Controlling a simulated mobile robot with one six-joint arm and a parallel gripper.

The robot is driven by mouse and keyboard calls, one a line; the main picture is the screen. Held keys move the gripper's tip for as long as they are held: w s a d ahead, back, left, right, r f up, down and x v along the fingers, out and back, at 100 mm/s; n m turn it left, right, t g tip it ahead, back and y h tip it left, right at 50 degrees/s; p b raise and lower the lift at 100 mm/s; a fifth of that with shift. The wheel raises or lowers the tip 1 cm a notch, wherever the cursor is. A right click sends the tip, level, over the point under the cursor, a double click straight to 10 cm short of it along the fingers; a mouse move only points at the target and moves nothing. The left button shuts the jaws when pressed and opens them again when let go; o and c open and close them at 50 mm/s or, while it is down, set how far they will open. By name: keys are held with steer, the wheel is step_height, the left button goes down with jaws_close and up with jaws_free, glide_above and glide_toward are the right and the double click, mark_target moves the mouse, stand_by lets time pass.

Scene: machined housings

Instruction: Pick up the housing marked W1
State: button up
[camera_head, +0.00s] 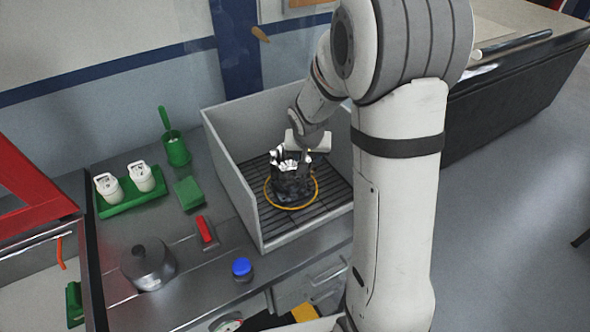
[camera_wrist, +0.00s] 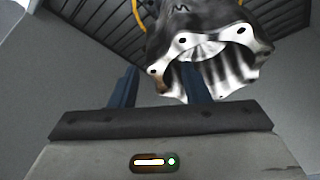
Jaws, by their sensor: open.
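A dark machined housing with a bright metal upper face (camera_head: 291,179) stands inside the grey open-front box, within a yellow ring (camera_head: 313,199). No W1 marking can be read on it. In the wrist view the housing (camera_wrist: 205,35) fills the upper middle, with bolt holes in its bright flange. My gripper (camera_head: 296,160) is over the housing in the head view. In the wrist view its two dark blue fingers (camera_wrist: 160,85) are apart, and the right one overlaps the housing's opening. I cannot tell whether either finger touches the housing.
The grey box (camera_head: 230,178) has walls around its slatted floor. On the bench to its left are a green tray (camera_head: 130,201) with two white containers, a green cup (camera_head: 177,152), a green block (camera_head: 188,193), a red object (camera_head: 206,231), a metal pot (camera_head: 148,265) and a blue-capped item (camera_head: 242,268).

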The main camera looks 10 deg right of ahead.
steer(key=shift+x, duration=1.05)
steer(key=shift+c, duration=0.4)
jaws_close()
steer(key=shift+r, duration=0.1)
